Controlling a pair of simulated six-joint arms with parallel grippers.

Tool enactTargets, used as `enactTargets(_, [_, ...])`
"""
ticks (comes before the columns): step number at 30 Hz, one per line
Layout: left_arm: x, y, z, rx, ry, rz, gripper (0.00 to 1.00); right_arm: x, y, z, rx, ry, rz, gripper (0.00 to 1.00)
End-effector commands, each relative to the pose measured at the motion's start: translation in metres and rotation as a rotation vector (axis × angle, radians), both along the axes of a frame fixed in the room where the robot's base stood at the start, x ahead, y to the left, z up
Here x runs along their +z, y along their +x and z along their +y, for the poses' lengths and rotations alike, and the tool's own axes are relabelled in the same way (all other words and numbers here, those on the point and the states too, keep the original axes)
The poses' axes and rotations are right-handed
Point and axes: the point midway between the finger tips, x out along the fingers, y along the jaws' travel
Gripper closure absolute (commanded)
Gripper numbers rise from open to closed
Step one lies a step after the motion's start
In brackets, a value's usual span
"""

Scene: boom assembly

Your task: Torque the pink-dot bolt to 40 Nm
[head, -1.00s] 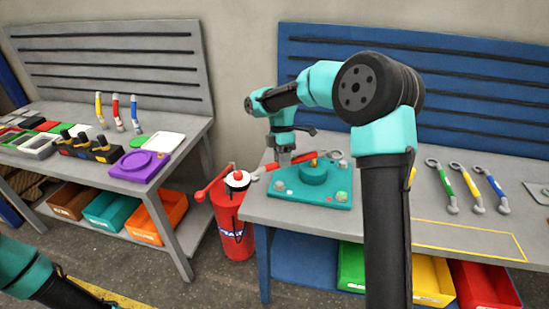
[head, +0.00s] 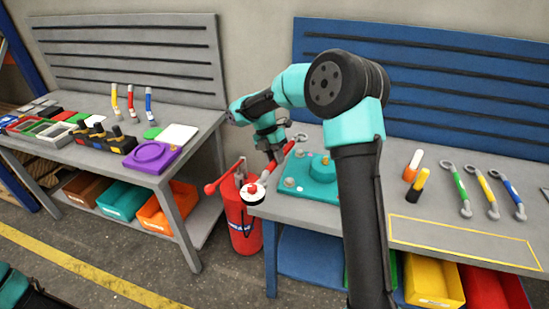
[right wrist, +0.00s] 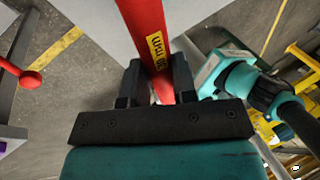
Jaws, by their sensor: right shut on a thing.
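My right gripper (head: 274,160) is shut on the red handle of a wrench (head: 290,150). In the right wrist view the red handle (right wrist: 147,25) runs between the fingers, with a yellow label. The teal plate (head: 300,195) sits on the blue bench, partly hidden by my right arm. A bolt (head: 289,183) shows at its front left. I cannot make out a pink dot. My left gripper is out of view.
Green (head: 461,190), yellow (head: 483,188) and blue (head: 512,195) wrenches lie right of my arm, near two upright markers. A yellow outlined area (head: 465,243) on the bench is clear. A red extinguisher (head: 240,220) stands between the benches.

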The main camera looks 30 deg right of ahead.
Motion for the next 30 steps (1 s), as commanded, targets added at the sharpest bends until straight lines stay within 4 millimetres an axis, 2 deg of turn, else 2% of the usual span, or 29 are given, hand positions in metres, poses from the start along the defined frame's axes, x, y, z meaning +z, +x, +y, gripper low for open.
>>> enactTargets(8, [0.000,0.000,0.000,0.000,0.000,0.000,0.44,-0.009,0.000,0.000,0.000,-0.001,0.000,1.00])
enactTargets(24, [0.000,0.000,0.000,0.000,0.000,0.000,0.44,-0.043,0.000,0.000,0.001,-0.002,-0.002,1.00])
enactTargets(30, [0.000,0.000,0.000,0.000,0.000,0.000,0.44,-0.048,0.000,0.000,0.001,-0.002,-0.002,1.00])
